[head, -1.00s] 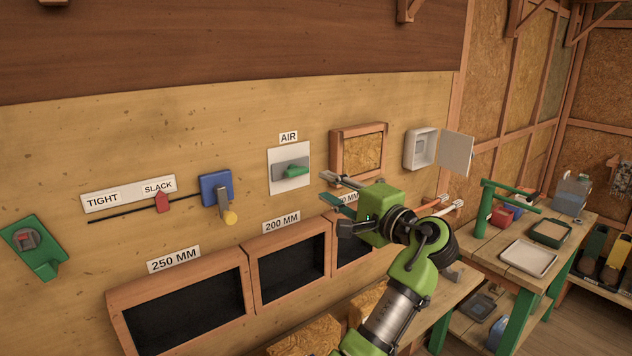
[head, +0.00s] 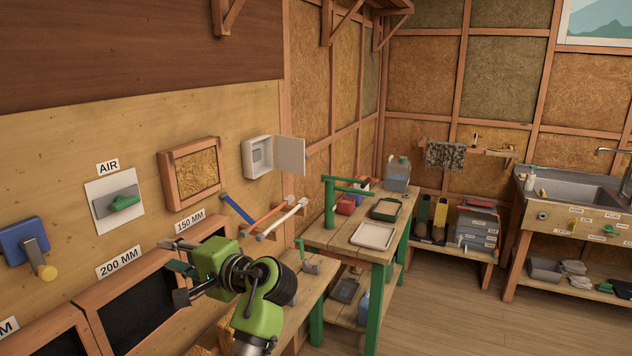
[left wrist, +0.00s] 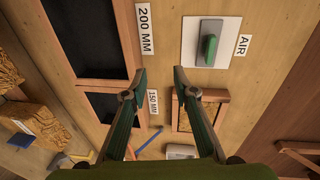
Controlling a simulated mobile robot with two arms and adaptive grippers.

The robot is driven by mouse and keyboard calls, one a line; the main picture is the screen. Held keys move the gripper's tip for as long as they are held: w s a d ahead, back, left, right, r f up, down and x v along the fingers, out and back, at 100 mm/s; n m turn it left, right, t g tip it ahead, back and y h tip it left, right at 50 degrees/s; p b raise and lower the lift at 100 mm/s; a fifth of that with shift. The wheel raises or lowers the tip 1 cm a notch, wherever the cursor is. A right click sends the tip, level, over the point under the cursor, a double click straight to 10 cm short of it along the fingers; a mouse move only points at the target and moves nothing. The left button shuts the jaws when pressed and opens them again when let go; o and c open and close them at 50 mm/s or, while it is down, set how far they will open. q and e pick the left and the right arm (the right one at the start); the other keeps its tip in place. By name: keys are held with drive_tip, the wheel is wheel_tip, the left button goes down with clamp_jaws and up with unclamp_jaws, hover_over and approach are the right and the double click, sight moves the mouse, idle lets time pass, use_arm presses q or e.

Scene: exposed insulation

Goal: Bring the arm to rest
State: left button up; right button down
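My left arm comes in at the bottom of the head view, with a green gripper (head: 172,271) held in front of the wall bins. The left wrist view shows the same gripper (left wrist: 158,80) with its two fingers apart and nothing between them. Beyond the fingers are the AIR plate (left wrist: 211,42) with its green lever (left wrist: 208,49) and the bin labels. In the head view the AIR plate (head: 114,205) is up and left of the gripper, apart from it. My right gripper is not in view.
A framed insulation panel (head: 190,173) and an open white box (head: 257,157) are on the wall. Orange and white handled tools (head: 275,218) hang near the gripper. A workbench (head: 340,236) with a tray (head: 374,236) stands to the right. The floor (head: 450,310) beyond is clear.

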use_arm(q)
drive_tip(key=s+d+f+n+g+h, duration=0.1)
drive_tip(key=s+f+h, duration=0.45)
drive_tip(key=f, duration=0.75)
drive_tip(key=s+f+h, duration=0.2)
drive_tip(key=s+f, duration=0.6)
drive_tip(key=f, duration=0.6)
drive_tip(key=s+d+f+n+g+h, duration=0.1)
drive_tip(key=s+d+f+h, duration=0.15)
drive_tip(key=s, duration=0.55)
drive_tip(key=s+d+f+g+h, duration=0.15)
drive_tip(key=s+d, duration=0.25)
drive_tip(key=s, duration=0.4)
drive_tip(key=s+d+f+n+h, duration=0.1)
drive_tip(key=s+d+f+h, duration=0.25)
drive_tip(key=s, duration=0.35)
wheel_tip(320, 180, down, 27)
drive_tip(key=s+g+b, duration=0.1)
drive_tip(key=b, duration=0.3)
drive_tip(key=s+a+f+g+b, duration=0.1)
drive_tip(key=s+a+f+b, duration=0.2)
drive_tip(key=s+f, duration=1.5)
wheel_tip(320, 180, down, 4)
drive_tip(key=shift+r+m+g, duration=0.1)
drive_tip(key=shift+m+g, duration=0.2)
drive_tip(key=shift+g, duration=0.05)
drive_tip(key=shift+w, duration=0.1)
